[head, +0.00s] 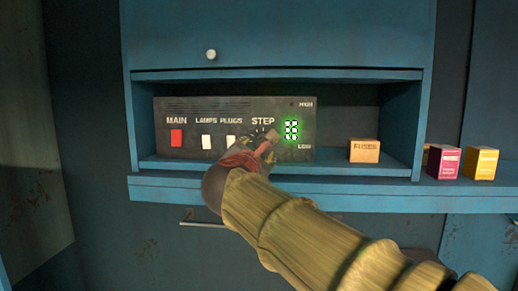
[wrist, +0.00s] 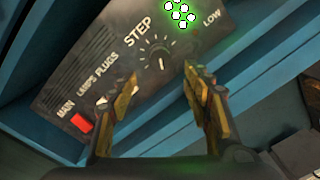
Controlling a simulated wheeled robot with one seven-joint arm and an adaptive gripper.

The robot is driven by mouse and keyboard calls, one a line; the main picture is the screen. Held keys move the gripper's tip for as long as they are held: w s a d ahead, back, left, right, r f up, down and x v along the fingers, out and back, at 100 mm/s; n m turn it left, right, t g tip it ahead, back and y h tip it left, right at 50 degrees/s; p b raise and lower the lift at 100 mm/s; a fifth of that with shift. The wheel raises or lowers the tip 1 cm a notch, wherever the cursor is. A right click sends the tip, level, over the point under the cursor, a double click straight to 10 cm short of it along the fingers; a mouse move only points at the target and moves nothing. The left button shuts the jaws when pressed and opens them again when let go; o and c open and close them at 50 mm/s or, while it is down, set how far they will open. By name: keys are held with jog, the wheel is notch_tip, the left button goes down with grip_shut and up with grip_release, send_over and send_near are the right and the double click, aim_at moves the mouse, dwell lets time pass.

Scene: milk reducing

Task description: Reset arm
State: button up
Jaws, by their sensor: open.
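My arm in its yellow sleeve reaches up to a dark control panel (head: 185,142) in a blue cabinet niche. My gripper (head: 267,148) is in front of the panel's STEP area and partly hides the knob there. In the wrist view my gripper (wrist: 160,95) is open, with its two yellow-lined fingers apart and nothing seen between them. The STEP knob (wrist: 157,55) shows beyond the fingertips; the wrist view does not make clear whether they touch it.
The panel has a red MAIN switch (head: 176,138), white LAMPS (head: 207,142) and PLUGS (head: 231,142) switches, and a lit green display (head: 291,130). A FUSES box (head: 364,151) stands right of the panel. A magenta box (head: 442,161) and a yellow box (head: 481,163) stand on the ledge farther right.

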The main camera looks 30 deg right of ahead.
jog(key=shift+v, duration=0.95)
